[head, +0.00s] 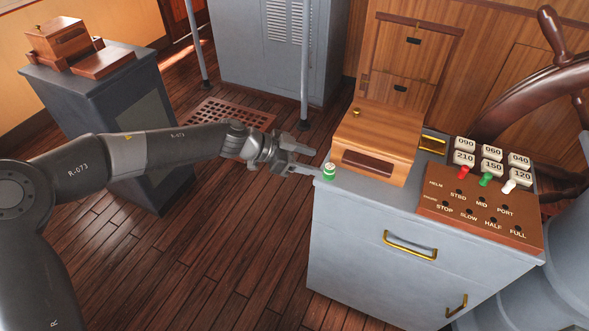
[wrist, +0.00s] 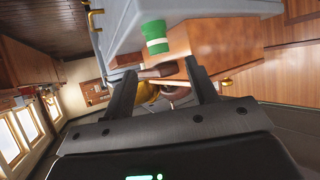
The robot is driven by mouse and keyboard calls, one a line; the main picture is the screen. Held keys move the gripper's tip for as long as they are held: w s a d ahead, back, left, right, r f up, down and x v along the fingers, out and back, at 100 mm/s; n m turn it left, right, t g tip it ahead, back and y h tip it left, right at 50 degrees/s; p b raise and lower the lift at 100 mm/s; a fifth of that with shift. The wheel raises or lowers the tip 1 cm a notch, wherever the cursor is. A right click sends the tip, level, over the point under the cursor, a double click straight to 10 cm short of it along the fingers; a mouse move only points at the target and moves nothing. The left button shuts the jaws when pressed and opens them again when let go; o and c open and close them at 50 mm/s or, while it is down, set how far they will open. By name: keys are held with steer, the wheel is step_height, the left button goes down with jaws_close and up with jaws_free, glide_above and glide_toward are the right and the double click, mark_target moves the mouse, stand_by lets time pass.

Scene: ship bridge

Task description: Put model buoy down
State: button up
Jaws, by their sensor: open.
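The model buoy (head: 329,173) is a small green cylinder with a white band. It stands upright on the grey cabinet top (head: 337,196), close to the left edge and beside the wooden box. My gripper (head: 303,160) is open just left of the buoy, its fingers pointing toward it. In the wrist view the buoy (wrist: 156,37) shows beyond the two spread fingertips of my gripper (wrist: 160,68), with nothing between them. Whether a fingertip touches the buoy is hard to tell.
A wooden box (head: 376,137) stands right of the buoy. A brown panel (head: 480,222) with coloured pegs and numbered blocks (head: 492,153) lies farther right. A grey post (head: 304,65) rises behind my gripper. A dark pedestal (head: 105,95) stands at the left, with open floor between.

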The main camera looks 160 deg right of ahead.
mark_target(327, 167)
steer(key=shift+x, duration=2.7)
steer(key=shift+f, duration=0.2)
steer(key=shift+w, duration=0.1)
steer(key=c, duration=1.1)
steer(key=shift+r, duration=0.15)
